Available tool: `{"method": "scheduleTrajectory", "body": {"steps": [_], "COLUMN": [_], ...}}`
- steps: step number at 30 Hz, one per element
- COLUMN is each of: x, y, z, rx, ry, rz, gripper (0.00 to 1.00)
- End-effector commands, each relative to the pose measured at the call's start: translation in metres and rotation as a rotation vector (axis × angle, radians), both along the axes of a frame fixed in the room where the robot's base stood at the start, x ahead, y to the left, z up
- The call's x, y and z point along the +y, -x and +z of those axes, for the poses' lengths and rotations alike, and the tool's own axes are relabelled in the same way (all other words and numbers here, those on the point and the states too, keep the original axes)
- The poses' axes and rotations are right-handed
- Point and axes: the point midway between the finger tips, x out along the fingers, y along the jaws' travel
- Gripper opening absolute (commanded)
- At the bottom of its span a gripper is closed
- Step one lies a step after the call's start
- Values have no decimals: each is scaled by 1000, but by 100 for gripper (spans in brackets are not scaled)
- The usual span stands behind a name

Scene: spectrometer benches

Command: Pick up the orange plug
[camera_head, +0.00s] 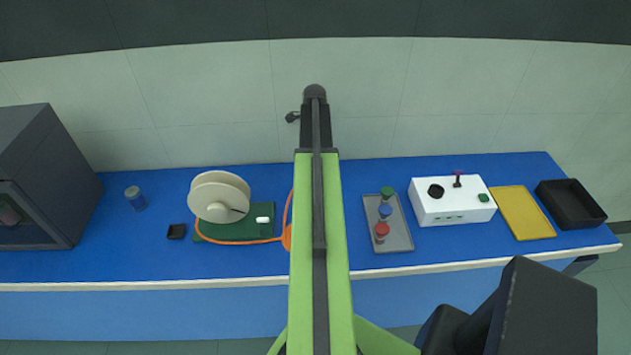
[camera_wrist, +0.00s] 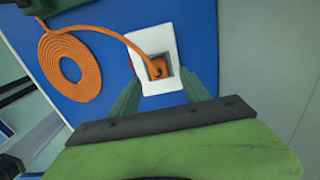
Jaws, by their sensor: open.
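The orange plug (camera_wrist: 157,69) sits in the dark recess of a white socket plate (camera_wrist: 163,85) in the wrist view. An orange cable (camera_wrist: 113,36) runs from it to a flat coil (camera_wrist: 70,66) on the blue bench. My gripper (camera_wrist: 162,77) is open and empty, its two greenish fingers apart at the near corners of the socket plate. The plug lies beyond and between the fingers; I cannot tell the height gap. In the head view my arm hides the plug, and only an orange edge of the coil (camera_head: 287,237) shows beside it.
On the blue bench (camera_head: 150,250) stand a cream reel on a green board (camera_head: 262,231), a grey tray (camera_head: 397,238) with coloured knobs, a white box (camera_head: 450,207), a yellow tray (camera_head: 524,215) and a black tray (camera_head: 570,205). A dark cabinet (camera_head: 50,180) is at left.

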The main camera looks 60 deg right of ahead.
Motion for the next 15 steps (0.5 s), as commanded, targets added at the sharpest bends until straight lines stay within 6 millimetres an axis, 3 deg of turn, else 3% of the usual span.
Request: {"method": "scheduleTrajectory", "body": {"steps": [4, 11, 15], "x": [1, 2, 2], "y": [1, 3, 3], "z": [-12, -51, -52], "rx": [0, 0, 0], "ry": [0, 0, 0], "rz": [0, 0, -1], "gripper": [55, 55, 55]}}
